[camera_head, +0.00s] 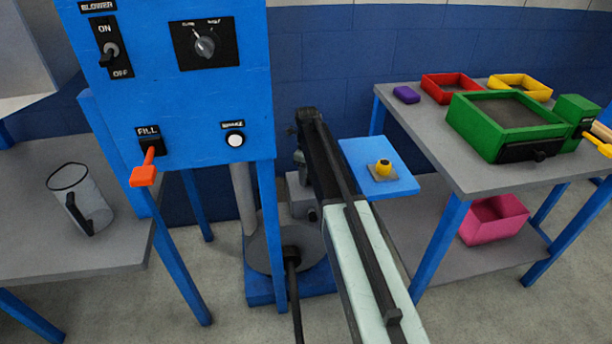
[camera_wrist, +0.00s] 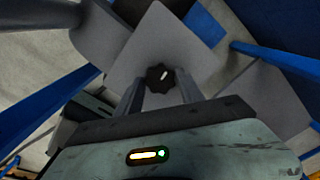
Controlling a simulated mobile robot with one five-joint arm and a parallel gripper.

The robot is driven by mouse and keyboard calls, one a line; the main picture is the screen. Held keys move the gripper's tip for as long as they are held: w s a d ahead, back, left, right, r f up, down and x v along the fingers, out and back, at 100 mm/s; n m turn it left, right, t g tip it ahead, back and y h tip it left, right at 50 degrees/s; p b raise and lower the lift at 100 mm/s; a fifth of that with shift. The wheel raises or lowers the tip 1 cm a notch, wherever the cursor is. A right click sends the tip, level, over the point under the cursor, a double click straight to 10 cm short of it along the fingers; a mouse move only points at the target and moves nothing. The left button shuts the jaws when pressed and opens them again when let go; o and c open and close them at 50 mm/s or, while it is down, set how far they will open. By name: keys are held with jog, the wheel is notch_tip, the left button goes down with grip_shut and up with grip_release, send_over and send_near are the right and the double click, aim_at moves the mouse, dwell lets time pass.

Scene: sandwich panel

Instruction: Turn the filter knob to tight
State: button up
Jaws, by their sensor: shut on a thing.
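A black lobed knob (camera_wrist: 159,77) with a white pointer mark sits on a pale grey surface in the wrist view. The mark points up and slightly right in that picture. My gripper (camera_wrist: 160,86) is shut on this knob, with one finger on each side of it. In the head view my arm reaches down beside the blue panel, and my gripper (camera_head: 300,158) is low over a grey box (camera_head: 299,187). The knob is hidden there behind my arm and gripper. I see no readable tight label by it.
The blue panel (camera_head: 200,105) carries a blower switch (camera_head: 110,53), a grey dial (camera_head: 204,45), an orange fill lever (camera_head: 145,172) and a white button (camera_head: 235,139). A clear jug (camera_head: 75,200) stands left.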

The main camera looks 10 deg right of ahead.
jog(key=shift+m, duration=0.5)
dwell(0.3)
jog(key=o, duration=1.4)
jog(key=shift+r, duration=0.1)
notch_tip(320, 180, up, 8)
jog(key=p, duration=0.8)
jog(key=shift+f, duration=0.2)
